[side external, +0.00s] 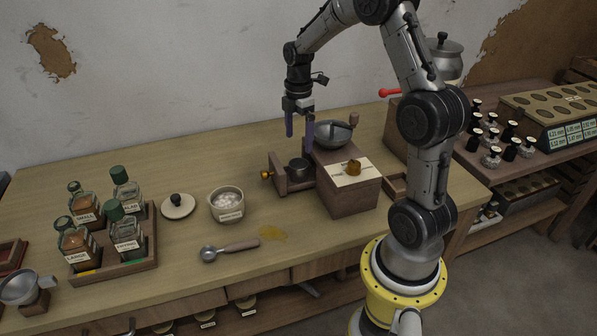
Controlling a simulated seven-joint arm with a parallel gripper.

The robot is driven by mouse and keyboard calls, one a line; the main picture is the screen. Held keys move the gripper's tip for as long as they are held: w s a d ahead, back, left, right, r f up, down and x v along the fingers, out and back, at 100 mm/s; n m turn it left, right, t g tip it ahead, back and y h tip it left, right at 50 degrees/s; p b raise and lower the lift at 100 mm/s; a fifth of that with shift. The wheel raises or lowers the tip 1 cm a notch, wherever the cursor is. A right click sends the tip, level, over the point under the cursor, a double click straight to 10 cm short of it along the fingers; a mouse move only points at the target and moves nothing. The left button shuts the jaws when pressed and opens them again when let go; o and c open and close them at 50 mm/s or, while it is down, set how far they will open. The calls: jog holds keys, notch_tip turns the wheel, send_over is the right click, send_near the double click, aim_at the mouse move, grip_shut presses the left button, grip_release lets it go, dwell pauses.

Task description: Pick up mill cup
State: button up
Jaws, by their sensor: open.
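The mill cup (298,171) appears to be the small dark metal cup sitting in the wooden bay at the left side of the mill (348,195). The bay has a brass knob at its left end. The cup's lower part is hidden by the bay's wall. My gripper (300,131) hangs above the cup, pointing down, with its two bluish fingers apart and nothing between them. The right finger overlaps the left edge of the mill's grey metal bowl (331,134) in the picture; I cannot tell whether they touch.
A labelled pot (227,205) with pale contents, a round lid (178,206) and a scoop (229,250) lie left of the mill. Several spice jars stand in a wooden tray (122,268). The table's back left is clear.

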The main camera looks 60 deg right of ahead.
aim_at(297, 161)
jog(key=shift+w+a+f, duration=0.1)
jog(key=shift+f, duration=2.1)
jog(key=shift+a+f, duration=0.1)
jog(key=shift+f, duration=2.1)
jog(key=c, duration=1.2)
jog(key=shift+w+r, duration=0.1)
jog(key=shift+r, duration=0.05)
